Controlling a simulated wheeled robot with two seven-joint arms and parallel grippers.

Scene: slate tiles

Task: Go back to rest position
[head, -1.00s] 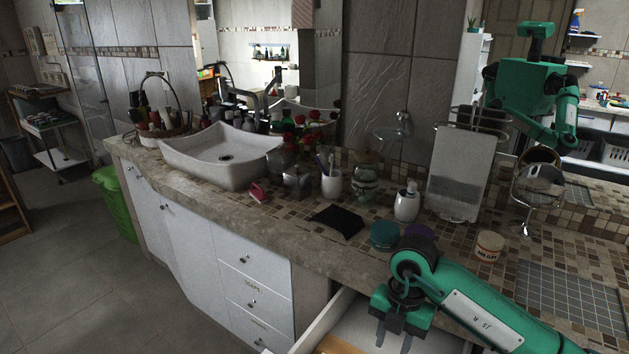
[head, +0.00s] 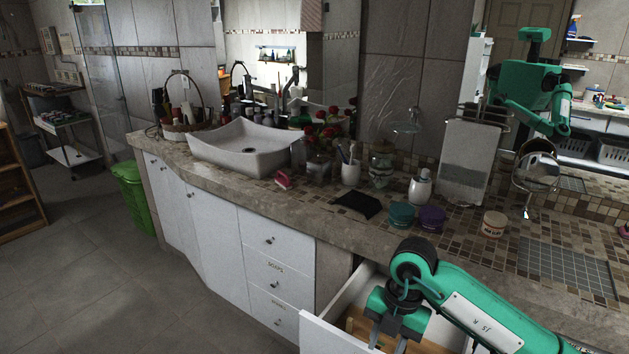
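My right arm comes in from the right, and its green and dark gripper (head: 388,343) points down over the open drawer (head: 337,312) below the counter. Its fingers look spread apart with nothing seen between them; the tips are cut off by the bottom edge of the view. My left gripper is not in view. The mirror shows a reflection of my green body and an arm.
The counter (head: 240,195) holds a basin (head: 243,148), a black cloth (head: 357,205), a teal jar (head: 401,214), a purple jar (head: 432,218), a soap dispenser (head: 420,188) and a labelled jar (head: 494,224). A green bin (head: 133,195) stands left of the cabinet. The floor at left is clear.

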